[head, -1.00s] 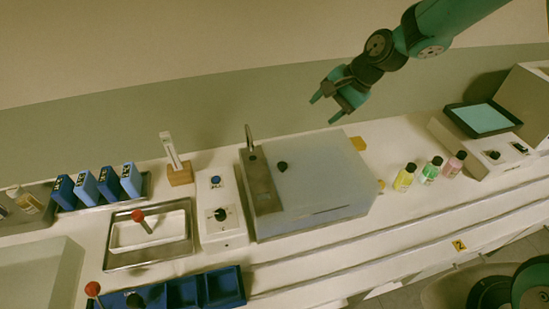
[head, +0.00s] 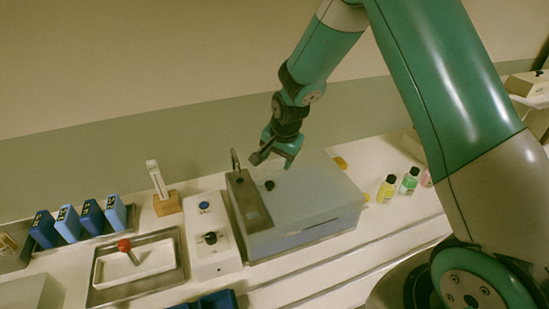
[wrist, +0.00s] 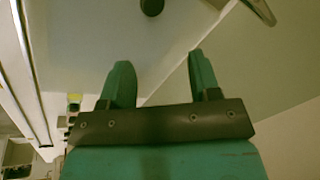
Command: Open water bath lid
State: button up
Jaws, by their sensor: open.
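The water bath is a pale box on the counter with a shut, translucent grey lid (head: 310,190). A dark round knob (head: 269,185) stands on the lid near its left end, beside a brown metal strip (head: 247,200). My gripper (head: 272,158) is open and empty above the back of the lid, apart from the knob. In the wrist view my two green fingers (wrist: 158,78) are spread over the pale lid (wrist: 90,35), and the dark knob (wrist: 152,6) shows at the top edge, beyond the fingertips.
A curved metal spout (head: 235,160) rises behind the strip. A white control box (head: 212,240) stands left of the bath. Small bottles (head: 387,188) stand to its right. A tray with a red-knobbed lid (head: 125,245) and blue boxes (head: 92,217) are farther left.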

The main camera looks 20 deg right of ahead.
jog(key=s+a+r+n+g+y+b, duration=0.1)
jog(key=s+a+r+n+y+b, duration=0.2)
jog(key=s+a+r+n, duration=0.8)
jog(key=s+a+r+n+g+y+b, duration=0.1)
jog(key=s+r+n, duration=0.15)
jog(key=s, duration=0.75)
jog(key=s+r+n+g+b, duration=0.1)
jog(key=s+n, duration=0.3)
jog(key=s, duration=0.5)
jog(key=m+t+h+b, duration=0.2)
jog(key=m+t+h, duration=0.3)
jog(key=m, duration=0.8)
send_near(269, 183)
jog(key=shift+n+g+h, duration=0.25)
jog(key=shift+g+h, duration=0.35)
jog(key=p+x, duration=0.1)
jog(key=x, duration=0.1)
jog(key=p+x, duration=0.1)
jog(key=x, duration=0.2)
jog(key=a+p+x, duration=0.1)
jog(key=x, duration=0.2)
jog(key=shift+w+f, duration=0.2)
jog(key=shift+w, duration=0.3)
grip_shut()
jog(key=shift+r, duration=0.1)
